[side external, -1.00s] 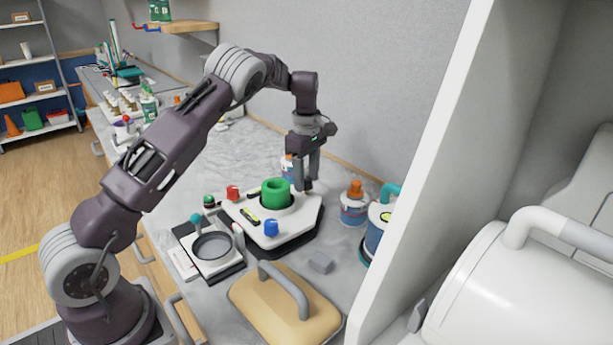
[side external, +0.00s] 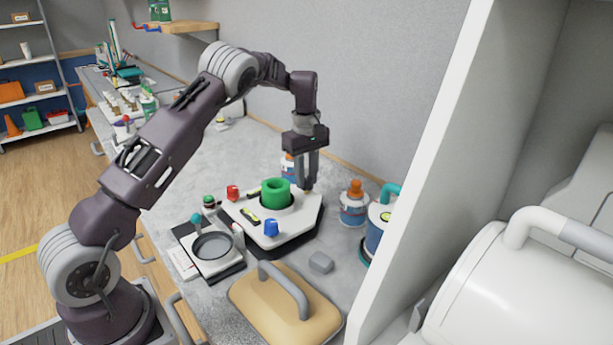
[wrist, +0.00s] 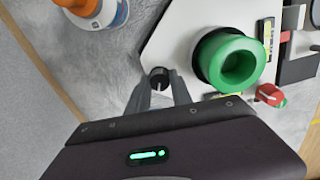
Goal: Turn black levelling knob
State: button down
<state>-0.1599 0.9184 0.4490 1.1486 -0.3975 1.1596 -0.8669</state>
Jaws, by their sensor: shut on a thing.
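The black levelling knob (wrist: 159,79) is at a corner of the white hexagonal device in the wrist view. My gripper (wrist: 160,88) points down with its fingertips at the knob, shut on it.
A white bottle with an orange cap (side external: 354,205) stands right of the device. A tray with a round dish (side external: 212,246) sits to the left. The wall is close behind.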

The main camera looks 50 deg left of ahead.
jog(key=m, duration=0.4)
jog(key=shift+m, duration=0.3)
jog(key=m, duration=0.3)
jog(key=shift+m, duration=0.4)
jog(key=m, duration=0.3)
jog(key=shift+w, duration=0.1)
jog(key=shift+m, duration=2.2)
jog(key=c, duration=1.1)
grip_release()
jog(key=shift+c, duration=0.2)
